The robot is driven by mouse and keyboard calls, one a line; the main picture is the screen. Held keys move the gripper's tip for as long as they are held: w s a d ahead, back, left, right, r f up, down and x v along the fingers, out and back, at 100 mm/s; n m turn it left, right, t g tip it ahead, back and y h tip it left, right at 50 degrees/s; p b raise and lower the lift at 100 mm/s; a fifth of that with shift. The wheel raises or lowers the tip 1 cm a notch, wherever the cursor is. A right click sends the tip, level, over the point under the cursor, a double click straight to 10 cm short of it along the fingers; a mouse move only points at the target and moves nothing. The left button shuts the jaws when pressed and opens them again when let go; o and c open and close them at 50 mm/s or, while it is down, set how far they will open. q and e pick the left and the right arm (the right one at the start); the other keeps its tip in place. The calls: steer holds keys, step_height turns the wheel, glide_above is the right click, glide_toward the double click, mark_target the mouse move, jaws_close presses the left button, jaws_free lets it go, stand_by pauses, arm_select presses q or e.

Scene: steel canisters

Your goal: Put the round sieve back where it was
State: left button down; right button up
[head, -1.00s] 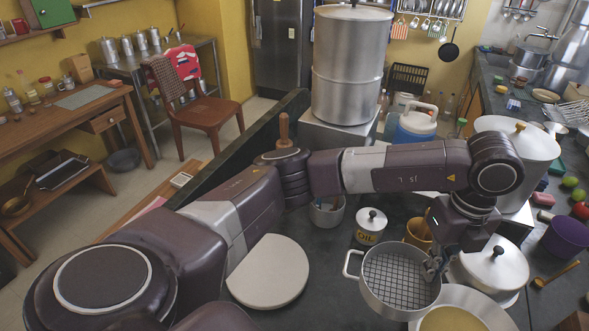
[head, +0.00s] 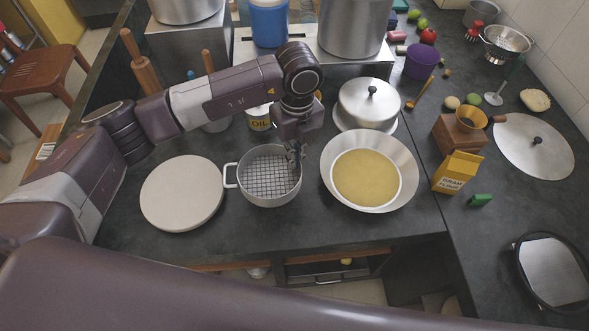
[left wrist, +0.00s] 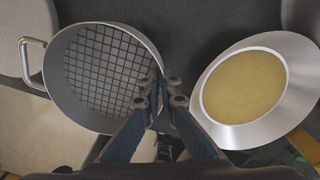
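The round sieve (head: 262,178) is a grey metal ring with a square-grid mesh and a side handle pointing left. It shows large in the left wrist view (left wrist: 98,72). My left gripper (head: 297,153) is at its right side. In the left wrist view the fingers (left wrist: 160,98) straddle the rim and look shut on it. The sieve appears held a little above the counter, roughly level; the gap beneath is hard to see. It is between a round white disc (head: 182,193) and a wide metal bowl of yellowish contents (head: 404,183). My right gripper is out of view.
Behind are a lidded pot (head: 369,103) and an OIL canister (head: 259,118). A yellow carton (head: 458,173) and a wooden grinder (head: 458,132) stand right of the bowl. Dark counter (head: 290,232) is bare in front, up to its edge.

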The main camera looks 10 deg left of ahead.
mark_target(295, 174)
arm_select(q)
step_height(295, 174, down, 3)
steer(key=shift+d, duration=0.1)
step_height(295, 174, down, 4)
steer(key=shift+p, duration=0.6)
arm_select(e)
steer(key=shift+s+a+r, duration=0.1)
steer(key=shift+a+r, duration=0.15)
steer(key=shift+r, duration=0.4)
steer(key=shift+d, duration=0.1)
arm_select(q)
steer(key=shift+f, duration=0.2)
steer(key=c, duration=2.2)
jaws_free()
steer(key=shift+o, duration=0.2)
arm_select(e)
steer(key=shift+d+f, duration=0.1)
